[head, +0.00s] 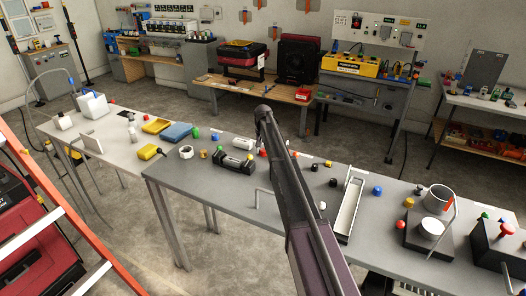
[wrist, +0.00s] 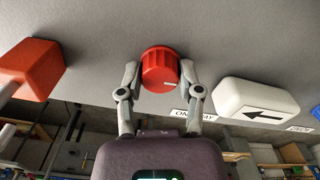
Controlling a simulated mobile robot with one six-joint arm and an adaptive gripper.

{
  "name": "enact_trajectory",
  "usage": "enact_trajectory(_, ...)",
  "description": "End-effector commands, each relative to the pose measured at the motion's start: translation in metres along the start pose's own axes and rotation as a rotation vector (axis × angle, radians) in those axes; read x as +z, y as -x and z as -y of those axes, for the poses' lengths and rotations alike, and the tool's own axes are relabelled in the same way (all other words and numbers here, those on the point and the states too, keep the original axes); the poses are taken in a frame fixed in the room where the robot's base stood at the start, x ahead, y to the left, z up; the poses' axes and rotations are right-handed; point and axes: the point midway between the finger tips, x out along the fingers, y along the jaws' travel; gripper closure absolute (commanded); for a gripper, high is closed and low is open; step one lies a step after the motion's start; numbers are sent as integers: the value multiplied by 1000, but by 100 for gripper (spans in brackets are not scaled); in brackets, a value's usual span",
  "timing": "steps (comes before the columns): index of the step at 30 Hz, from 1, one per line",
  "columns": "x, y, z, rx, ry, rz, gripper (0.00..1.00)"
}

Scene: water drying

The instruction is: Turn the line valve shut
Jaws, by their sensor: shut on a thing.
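A red ribbed knob (wrist: 160,62), which looks like the line valve's handle, shows in the wrist view against a grey surface. A short white mark is on its face, toward the lower right. My gripper (wrist: 160,74) is shut on the knob, one finger on each side. In the head view my arm reaches over the grey table (head: 225,190). I cannot make out the held knob or the fingertips clearly there.
In the wrist view a white block (wrist: 256,98) with a black arrow sits right of the knob, near a "ONE WAY" label (wrist: 194,115). A red-orange block (wrist: 32,66) is at left. In the head view a white tray (head: 350,211) and small parts lie right of my arm.

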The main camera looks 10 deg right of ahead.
Motion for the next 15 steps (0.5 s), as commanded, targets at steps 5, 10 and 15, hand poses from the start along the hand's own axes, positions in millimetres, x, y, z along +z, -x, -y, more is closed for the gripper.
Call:
enact_trajectory(5, 1, 0, 1, -2, 88, 1, 100)
enact_trajectory(10, 1, 0, 1, -2, 215, 1, 100)
enact_trajectory(15, 1, 0, 0, -1, 369, 1, 100)
